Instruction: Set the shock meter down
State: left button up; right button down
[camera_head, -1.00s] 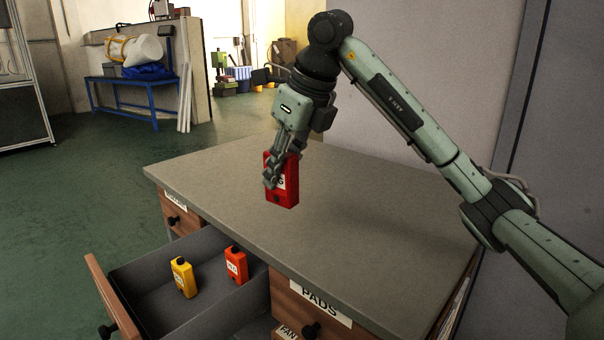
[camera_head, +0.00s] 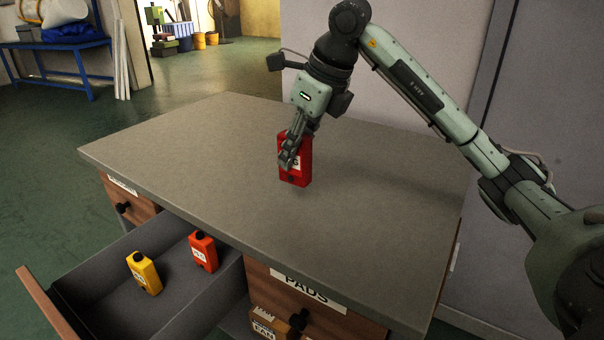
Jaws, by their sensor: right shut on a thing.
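The red shock meter (camera_head: 299,170) is a box-shaped device with a pale label, held upright over the grey cabinet top (camera_head: 190,150). My right gripper (camera_head: 289,158) is shut on it from above, its fingers covering part of the front. The meter's bottom is at or just above the surface; I cannot tell whether it touches. My left gripper is not in view.
An open drawer (camera_head: 105,298) at the front left holds a yellow device (camera_head: 145,275) and an orange-red device (camera_head: 203,252), both upright. The cabinet top is otherwise clear. A grey wall panel (camera_head: 425,60) stands behind it. A blue bench (camera_head: 60,50) is far left.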

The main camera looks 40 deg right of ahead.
aim_at(303, 174)
jog(key=shift+s+d+f, duration=0.45)
jog(key=shift+d+f, duration=0.05)
jog(key=shift+d, duration=0.15)
jog(key=shift+f, duration=0.35)
notch_tip(303, 174, down, 3)
jog(key=shift+f, duration=0.1)
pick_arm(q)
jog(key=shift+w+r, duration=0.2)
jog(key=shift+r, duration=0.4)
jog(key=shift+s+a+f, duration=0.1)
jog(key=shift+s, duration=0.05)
pick_arm(e)
jog(key=shift+f, duration=0.1)
jog(key=c, duration=1.6)
grip_release()
jog(key=shift+c, duration=0.2)
jog(key=o, duration=0.4)
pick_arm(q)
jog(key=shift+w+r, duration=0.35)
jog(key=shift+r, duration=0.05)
